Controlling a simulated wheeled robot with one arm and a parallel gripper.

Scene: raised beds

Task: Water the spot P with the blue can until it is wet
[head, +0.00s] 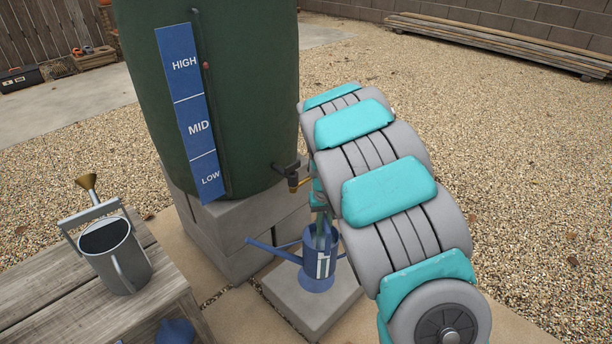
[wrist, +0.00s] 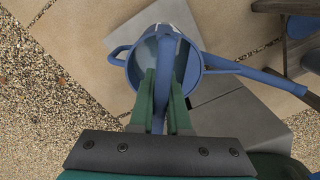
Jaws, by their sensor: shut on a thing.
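The blue can (head: 318,272) stands on or just over a low grey block, below the brass tap of the green barrel, in the head view. Its long spout points left there. In the wrist view the blue can (wrist: 139,68) is seen from above, with its spout to the right. My gripper (wrist: 164,75) is shut on the can's top handle, with a green finger on each side. In the head view my gripper (head: 321,222) is partly hidden by my arm. Whether the can touches the block is hard to tell. The spot P is not seen in either view.
The green barrel (head: 240,90) with HIGH, MID and LOW labels stands on grey blocks. Its tap (head: 293,178) is close above the can. A grey metal can (head: 118,262) stands on a wooden bench (head: 60,295) at left. Open gravel (head: 530,180) lies at right.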

